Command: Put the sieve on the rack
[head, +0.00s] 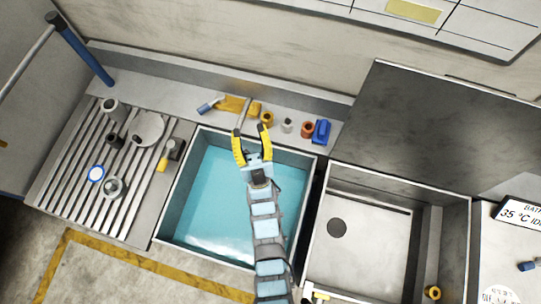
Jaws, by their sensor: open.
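My gripper (250,130) is open, its two yellow fingers spread, above the far edge of the blue-filled basin. A thin pale rod shows just beyond the fingers, beside a flat yellow item (230,104) on the back ledge; I cannot tell whether the rod touches a finger. No item is clearly recognisable as the sieve at this size. The slatted metal rack (72,165) is at the left.
The back ledge (180,104) also holds a blue-and-white tool (210,105), small yellow, white and orange pieces, and a blue block (322,131). The basin (210,200) holds blue liquid.

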